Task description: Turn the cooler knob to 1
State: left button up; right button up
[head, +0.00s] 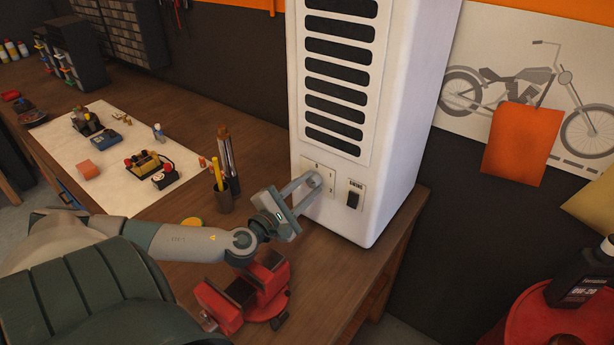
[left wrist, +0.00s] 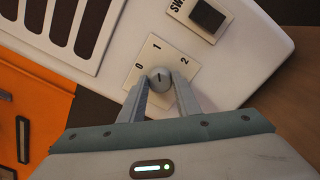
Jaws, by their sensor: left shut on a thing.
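The white cooler (head: 400,130) stands on the wooden bench, with a small dial plate low on its front face. My left gripper (head: 309,184) is shut on the cooler knob, its fingers reaching in from the left. In the left wrist view, the round grey knob (left wrist: 160,76) sits between the fingertips of the left gripper (left wrist: 161,90). The dial plate (left wrist: 170,52) shows 0, 1 and 2 around the knob. A short dark mark on the knob points roughly toward the 1; its exact angle is hard to tell. My right gripper is not in view.
A black switch (head: 353,197) is right of the dial. A red vise (head: 245,292) stands below my left wrist. A pen cup (head: 218,198) with tools stands left of the cooler. A white mat (head: 125,165) with small parts lies farther left.

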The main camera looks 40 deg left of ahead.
pick_arm(q)
jog(key=shift+m+p, duration=0.5)
jog(key=shift+m, duration=0.4)
jog(key=o, duration=1)
jog(key=shift+o, duration=0.2)
jog(key=shift+r, duration=0.15)
